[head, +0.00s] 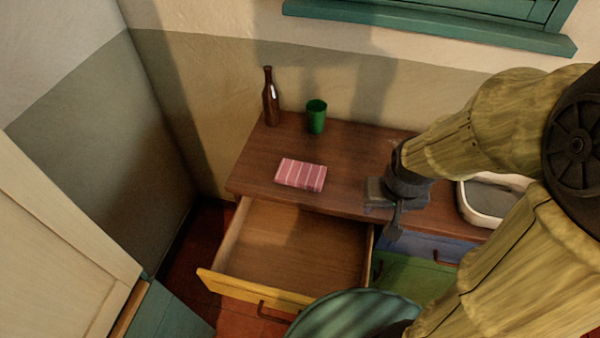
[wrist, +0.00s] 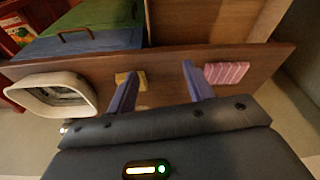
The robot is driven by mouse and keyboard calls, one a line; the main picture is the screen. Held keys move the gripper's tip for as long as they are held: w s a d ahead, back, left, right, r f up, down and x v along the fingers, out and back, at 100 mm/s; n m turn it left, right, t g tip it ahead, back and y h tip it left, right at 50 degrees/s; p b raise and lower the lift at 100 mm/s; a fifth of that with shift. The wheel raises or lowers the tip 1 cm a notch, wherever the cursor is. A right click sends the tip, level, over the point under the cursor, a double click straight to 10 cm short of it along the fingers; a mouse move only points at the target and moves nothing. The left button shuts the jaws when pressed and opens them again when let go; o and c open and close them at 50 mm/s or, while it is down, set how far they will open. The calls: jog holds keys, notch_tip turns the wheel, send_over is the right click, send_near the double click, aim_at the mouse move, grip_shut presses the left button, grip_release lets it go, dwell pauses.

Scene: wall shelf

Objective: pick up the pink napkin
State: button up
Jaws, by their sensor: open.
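The pink napkin (head: 301,174) with pale stripes lies folded flat on the brown wooden counter, near its front edge and above the open drawer. In the wrist view the pink napkin (wrist: 227,73) lies just right of the right finger, outside the jaws. My gripper (wrist: 158,76) is open, with nothing held between its fingers. In the head view it hangs over the counter to the right of the napkin, clearly apart from it.
A brown bottle (head: 270,100) and a green cup (head: 316,117) stand behind the napkin. A yellow-fronted drawer (head: 300,245) is pulled out below it, empty. A white basin (head: 478,208) is at right. A small yellow block (wrist: 131,79) lies by the left finger. Counter around the napkin is clear.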

jog(key=o, duration=0.3)
jog(key=shift+w+f+m, duration=0.2)
jog(key=shift+f+m, duration=0.05)
jog(key=shift+m, duration=0.05)
jog(key=o, duration=0.7)
jog(key=f+m, duration=0.1)
jog(key=w+f+m+g+y+b, duration=0.1)
jog(key=m, duration=0.1)
jog(key=w+f+m+g, duration=0.1)
jog(key=shift+w+d+f+y, duration=0.1)
jog(key=shift+f+y, duration=0.2)
jog(key=shift+f, duration=0.1)
jog(key=shift+c, duration=0.2)
jog(key=w+d+f+m+y+b, duration=0.1)
jog(key=w+f+m+y, duration=0.1)
jog(key=w+m, duration=0.3)
jog(key=w+d+f+m+t+y+b, duration=0.1)
jog(key=w+f+m+y, duration=0.2)
jog(key=w+m+y, duration=0.2)
jog(key=w+d+f+m+y+b, duration=0.1)
jog(key=w+f+m+y+b, duration=0.1)
jog(key=w+f+m+y, duration=0.1)
jog(key=shift+w+m+t+y, duration=0.3)
jog(key=shift+w+m+y, duration=0.3)
jog(key=shift+w+m, duration=0.6)
jog(key=shift+w+d+r+m+t+y, duration=0.1)
jog(key=shift+w+d+m+t+y, duration=0.15)
jog(key=shift+w, duration=0.2)
jog(key=shift+a, duration=0.1)
